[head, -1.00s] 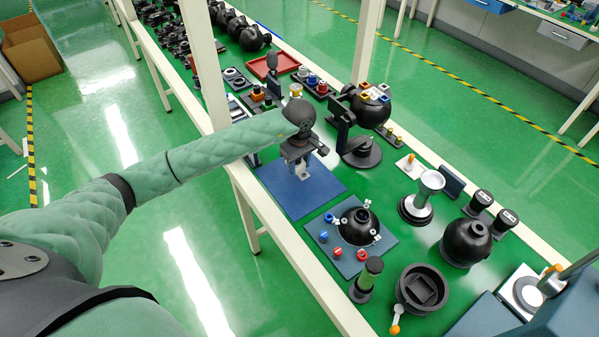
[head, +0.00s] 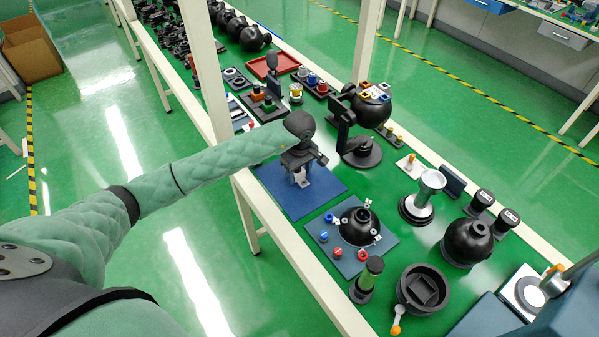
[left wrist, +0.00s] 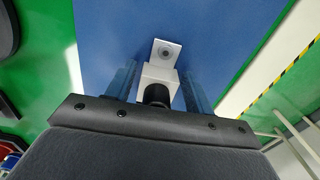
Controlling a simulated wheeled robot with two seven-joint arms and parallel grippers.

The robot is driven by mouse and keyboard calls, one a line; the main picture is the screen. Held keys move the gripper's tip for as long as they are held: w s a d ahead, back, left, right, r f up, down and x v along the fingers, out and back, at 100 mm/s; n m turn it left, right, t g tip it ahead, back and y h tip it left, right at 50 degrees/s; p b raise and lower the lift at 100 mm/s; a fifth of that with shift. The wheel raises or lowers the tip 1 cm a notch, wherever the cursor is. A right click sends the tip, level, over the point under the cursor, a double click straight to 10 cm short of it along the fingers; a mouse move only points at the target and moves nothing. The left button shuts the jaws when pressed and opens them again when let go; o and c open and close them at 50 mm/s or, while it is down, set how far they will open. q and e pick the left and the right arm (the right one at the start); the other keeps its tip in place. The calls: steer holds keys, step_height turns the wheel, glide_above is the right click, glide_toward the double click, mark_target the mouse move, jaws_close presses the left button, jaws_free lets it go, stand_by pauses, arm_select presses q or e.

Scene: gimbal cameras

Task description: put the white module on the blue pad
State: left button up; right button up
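The white module (left wrist: 161,77) is a small pale block with a flat plate and a round lens-like spot on its end. In the head view the white module (head: 301,178) hangs under my left gripper (head: 301,166), over the blue pad (head: 318,199). The blue pad (left wrist: 215,35) fills the background there. Whether the module's lower end touches the pad is hard to tell. My right gripper is not in view.
A blue-grey tray (head: 382,250) with a black dome and small coloured parts lies in front of the pad. A black gimbal stand (head: 361,152) rises just right of my gripper. A red tray (head: 273,66) lies behind. The pad's front part is clear.

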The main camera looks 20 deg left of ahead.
mark_target(300, 173)
arm_select(q)
steer(key=shift+o, duration=0.5)
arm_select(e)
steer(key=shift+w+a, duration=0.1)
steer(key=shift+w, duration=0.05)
arm_select(q)
steer(key=shift+r, duration=0.15)
steer(key=shift+r+p, duration=0.3)
step_height(300, 173, up, 11)
steer(key=p, duration=0.1)
steer(key=shift+r, duration=0.2)
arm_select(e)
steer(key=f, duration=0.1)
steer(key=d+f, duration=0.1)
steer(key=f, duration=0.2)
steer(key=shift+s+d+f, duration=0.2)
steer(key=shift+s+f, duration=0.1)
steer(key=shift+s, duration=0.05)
arm_select(q)
steer(key=shift+d, duration=0.15)
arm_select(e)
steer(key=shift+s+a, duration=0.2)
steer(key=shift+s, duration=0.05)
